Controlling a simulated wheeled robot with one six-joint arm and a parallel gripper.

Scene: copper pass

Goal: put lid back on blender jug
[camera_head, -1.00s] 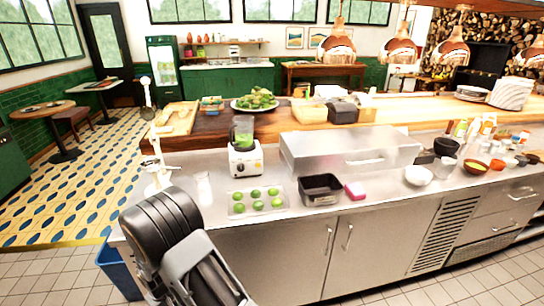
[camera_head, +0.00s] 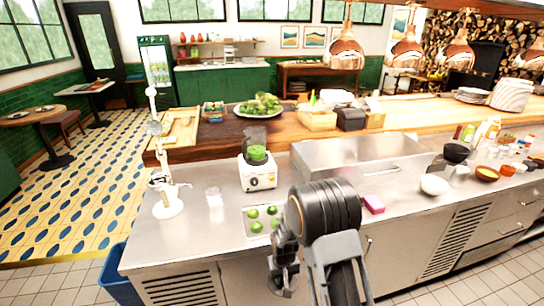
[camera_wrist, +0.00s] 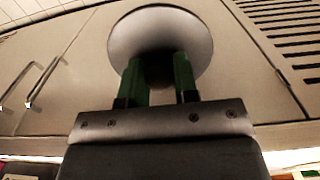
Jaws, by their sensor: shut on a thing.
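In the wrist view my gripper (camera_wrist: 158,72) has its green fingers closed on the underside or knob of a round pale grey lid (camera_wrist: 160,28). The lid is in front of the steel cabinet doors, away from the blender. In the head view the blender jug (camera_head: 256,150) stands upright on its white base (camera_head: 259,178) on the steel counter, with green stuff inside. My arm covers the counter's front to the right of the blender. I cannot make out the lid in the head view.
A tray of limes (camera_head: 254,226) lies in front of the blender, partly behind my arm. A glass (camera_head: 214,196) and a white stand (camera_head: 168,204) are to the left. A raised wooden shelf runs behind.

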